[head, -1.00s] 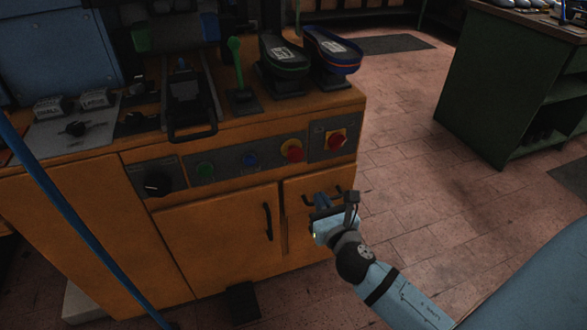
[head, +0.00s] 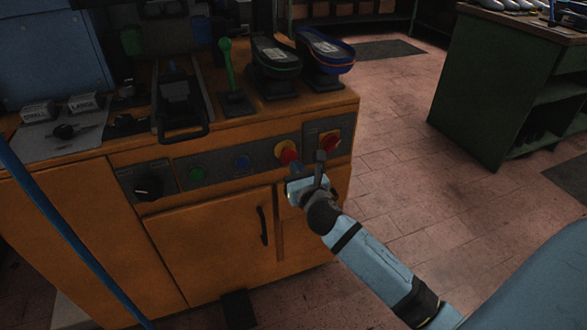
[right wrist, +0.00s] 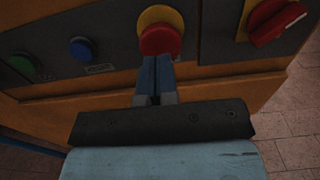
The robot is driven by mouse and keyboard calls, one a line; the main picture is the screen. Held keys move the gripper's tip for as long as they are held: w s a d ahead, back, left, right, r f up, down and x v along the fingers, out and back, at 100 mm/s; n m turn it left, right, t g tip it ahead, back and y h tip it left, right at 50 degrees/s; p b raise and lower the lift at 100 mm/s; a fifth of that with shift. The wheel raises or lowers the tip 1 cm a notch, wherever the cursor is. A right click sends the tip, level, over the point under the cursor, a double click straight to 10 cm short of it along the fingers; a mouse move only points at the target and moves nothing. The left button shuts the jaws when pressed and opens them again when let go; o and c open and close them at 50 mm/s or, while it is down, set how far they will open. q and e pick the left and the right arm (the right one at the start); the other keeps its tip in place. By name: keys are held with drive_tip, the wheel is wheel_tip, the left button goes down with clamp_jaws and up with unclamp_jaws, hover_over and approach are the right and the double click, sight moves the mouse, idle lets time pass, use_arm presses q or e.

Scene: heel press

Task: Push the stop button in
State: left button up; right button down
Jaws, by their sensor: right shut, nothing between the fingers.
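The stop button (head: 287,153) is a red mushroom cap on a yellow round base, on the grey panel at the front of the orange cabinet. In the right wrist view the red cap (right wrist: 160,40) shows large at the top middle. My right gripper (head: 293,168) is shut and empty, its blue fingers pointing at the panel. In the right wrist view its fingertips (right wrist: 156,60) overlap the lower edge of the cap; I cannot tell whether they touch it. My left gripper is not in view.
A red rotary switch (head: 330,143) sits right of the stop button. A blue button (head: 242,162), a green button (head: 197,174) and a black knob (head: 148,187) are to its left. A green lever (head: 229,75) and shoes (head: 325,48) stand on top.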

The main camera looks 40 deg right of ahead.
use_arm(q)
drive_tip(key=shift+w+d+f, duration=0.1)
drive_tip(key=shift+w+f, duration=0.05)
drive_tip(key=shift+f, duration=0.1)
use_arm(e)
drive_tip(key=shift+x, duration=0.95)
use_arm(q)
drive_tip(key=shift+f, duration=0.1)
